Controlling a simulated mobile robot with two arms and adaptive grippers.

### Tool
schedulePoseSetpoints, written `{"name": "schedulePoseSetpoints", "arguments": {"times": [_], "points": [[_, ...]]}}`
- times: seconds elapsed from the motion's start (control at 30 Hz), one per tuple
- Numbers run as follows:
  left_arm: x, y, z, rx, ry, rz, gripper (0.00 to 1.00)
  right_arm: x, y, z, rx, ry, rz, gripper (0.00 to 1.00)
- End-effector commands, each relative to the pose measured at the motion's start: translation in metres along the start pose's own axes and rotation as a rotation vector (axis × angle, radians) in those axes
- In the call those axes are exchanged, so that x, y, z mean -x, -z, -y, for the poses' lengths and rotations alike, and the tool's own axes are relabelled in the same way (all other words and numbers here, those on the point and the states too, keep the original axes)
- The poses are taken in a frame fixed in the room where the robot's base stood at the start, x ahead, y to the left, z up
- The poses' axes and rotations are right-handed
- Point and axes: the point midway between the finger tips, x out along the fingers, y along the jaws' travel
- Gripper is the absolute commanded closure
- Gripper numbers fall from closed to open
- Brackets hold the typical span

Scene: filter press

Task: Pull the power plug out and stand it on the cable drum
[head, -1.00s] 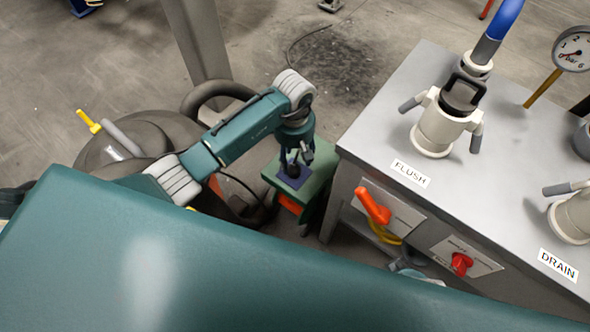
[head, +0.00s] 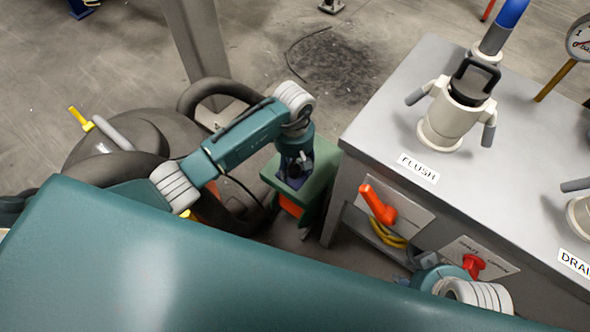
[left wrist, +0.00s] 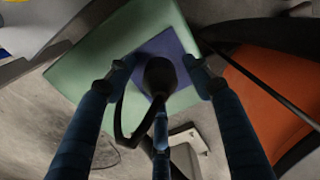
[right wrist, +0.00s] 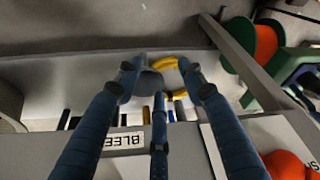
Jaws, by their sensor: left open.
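The black plug (left wrist: 158,74) stands on a blue-purple square pad (left wrist: 172,46) on the green top of the cable drum (left wrist: 85,62), with its black cable looping beside it. In the head view the pad (head: 294,180) and drum (head: 320,172) are partly covered by my arm. My left gripper (left wrist: 160,70) is open, its fingers on either side of the plug; I cannot tell whether they touch it. My right gripper (right wrist: 160,72) has its fingers apart, with nothing clearly held between them, near the bench front; in the head view its fingers are hidden.
The metal bench (head: 390,120) stands right of the drum, with a FLUSH valve (head: 450,115) on top. Its front has an orange-red handle (head: 377,203) and a red knob (head: 474,266). Yellow coils (right wrist: 166,65) lie below. A grey post (head: 195,50) stands behind.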

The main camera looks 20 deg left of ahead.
Motion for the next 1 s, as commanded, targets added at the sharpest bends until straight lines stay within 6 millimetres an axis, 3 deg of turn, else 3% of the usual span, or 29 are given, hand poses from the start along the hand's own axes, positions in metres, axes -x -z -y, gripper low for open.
{"name": "schedulePoseSetpoints", "arguments": {"times": [0.27, 1.0], "points": [[-0.0054, 0.0, -0.0001, 0.001, 0.0, 0.001, 0.48, 0.0091, -0.0007, -0.0005, -0.001, -0.001, -0.005, 0.6], [-0.0052, -0.0001, 0.0001, 0.001, 0.001, 0.001, 0.48, 0.0088, -0.0008, -0.0003, 0.0, -0.001, -0.005, 0.6]]}}
